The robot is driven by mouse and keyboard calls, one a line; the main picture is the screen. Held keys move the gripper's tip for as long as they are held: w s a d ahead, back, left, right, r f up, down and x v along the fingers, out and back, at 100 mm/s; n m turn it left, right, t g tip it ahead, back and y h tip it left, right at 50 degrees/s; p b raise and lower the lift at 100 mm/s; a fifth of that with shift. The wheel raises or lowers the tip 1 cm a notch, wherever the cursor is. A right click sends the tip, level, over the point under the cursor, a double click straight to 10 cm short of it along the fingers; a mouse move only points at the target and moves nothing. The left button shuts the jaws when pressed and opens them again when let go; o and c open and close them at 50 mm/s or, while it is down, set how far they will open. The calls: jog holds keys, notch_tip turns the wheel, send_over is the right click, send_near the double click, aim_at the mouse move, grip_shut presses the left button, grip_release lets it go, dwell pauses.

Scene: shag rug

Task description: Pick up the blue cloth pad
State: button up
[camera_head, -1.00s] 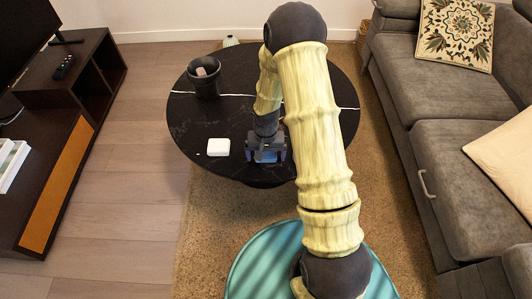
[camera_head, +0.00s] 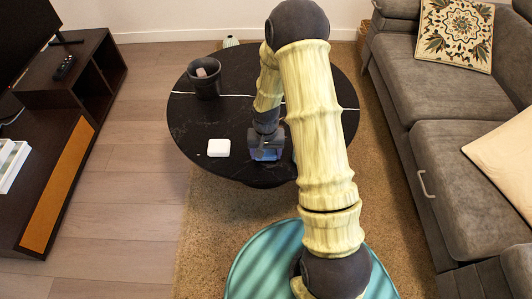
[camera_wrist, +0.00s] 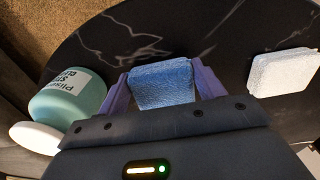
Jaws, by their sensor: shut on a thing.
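The blue cloth pad (camera_wrist: 163,84) is a small, textured blue block in the middle of the wrist view. My gripper (camera_wrist: 160,88) has its two purple fingers against the pad's left and right sides and is shut on it. Whether the pad touches the tabletop or is held just above it, I cannot tell. In the head view, my gripper (camera_head: 266,152) is over the front part of the round black table (camera_head: 205,130). The pad is hardly distinguishable there, hidden by my gripper.
A white pad (camera_head: 218,147) lies on the table left of my gripper. A dark cup (camera_head: 205,80) stands at the back left. A teal jar with a label (camera_wrist: 70,100) is beside my gripper in the wrist view. A grey sofa (camera_head: 440,140) is at the right.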

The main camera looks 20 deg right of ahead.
aim_at(266, 153)
notch_tip(266, 153, up, 8)
jog(key=shift+r+p, duration=0.25)
jog(key=shift+p, duration=1)
jog(key=shift+o, duration=1.2)
jog(key=shift+c, duration=0.7)
jog(key=w+n, duration=0.2)
jog(key=f+n, duration=0.1)
jog(key=shift+w+d, duration=0.25)
jog(key=shift+w, duration=0.15)
jog(key=shift+a, duration=0.1)
